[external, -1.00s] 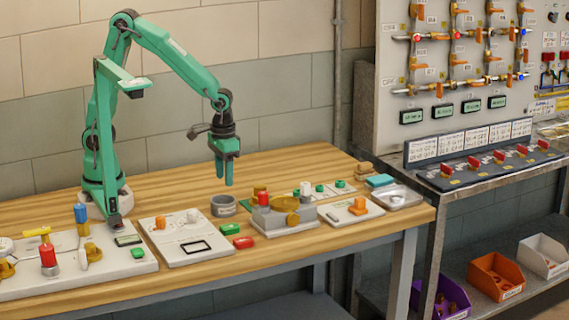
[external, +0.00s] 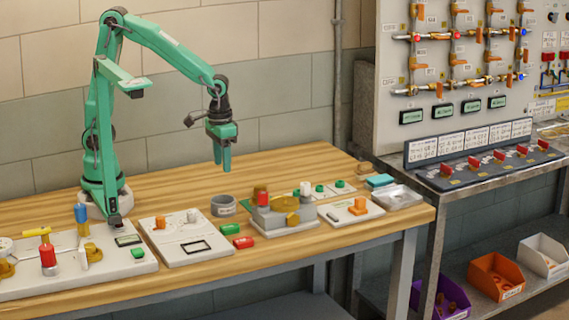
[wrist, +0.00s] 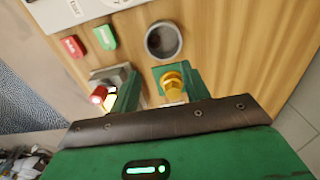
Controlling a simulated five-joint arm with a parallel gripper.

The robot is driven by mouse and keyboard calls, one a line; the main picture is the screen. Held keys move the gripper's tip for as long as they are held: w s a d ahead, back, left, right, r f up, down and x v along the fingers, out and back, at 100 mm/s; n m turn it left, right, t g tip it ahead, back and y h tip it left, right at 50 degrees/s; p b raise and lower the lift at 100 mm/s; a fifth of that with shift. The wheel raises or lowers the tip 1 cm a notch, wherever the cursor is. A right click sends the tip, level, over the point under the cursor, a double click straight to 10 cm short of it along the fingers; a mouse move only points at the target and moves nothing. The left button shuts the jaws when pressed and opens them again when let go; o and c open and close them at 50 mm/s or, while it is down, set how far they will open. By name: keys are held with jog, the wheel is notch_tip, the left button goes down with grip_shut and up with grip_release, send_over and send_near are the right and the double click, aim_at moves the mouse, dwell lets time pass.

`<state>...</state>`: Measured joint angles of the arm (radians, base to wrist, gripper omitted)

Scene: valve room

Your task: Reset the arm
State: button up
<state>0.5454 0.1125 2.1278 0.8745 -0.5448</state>
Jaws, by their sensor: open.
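My green arm stands at the back left of the wooden bench, raised and bent at the elbow. My gripper (external: 222,160) hangs fingers-down from its end, above the bench. It is open, with nothing held between the fingers. In the wrist view my gripper (wrist: 161,88) shows its two green fingers apart, with a brass fitting (wrist: 174,90) seen beyond and between them. The grey valve block (external: 283,222), with a red knob (external: 262,197) and brass parts, sits on the bench below and to the right of my gripper.
A grey cup (external: 223,206) stands below the gripper, with green (external: 229,230) and red (external: 243,242) blocks in front. Panels with knobs (external: 183,252) fill the front left. A metal tray (external: 397,203) is at the right end. Bare wood lies behind the cup.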

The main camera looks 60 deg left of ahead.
jog(key=s+a+r+t, duration=0.2)
jog(key=s+a+r, duration=0.2)
jog(key=a, duration=0.5)
jog(key=s+a+r+t, duration=0.3)
jog(key=s+a+r, duration=0.1)
jog(key=a+r, duration=0.3)
jog(key=shift+a+r, duration=0.2)
jog(key=shift+a, duration=1.05)
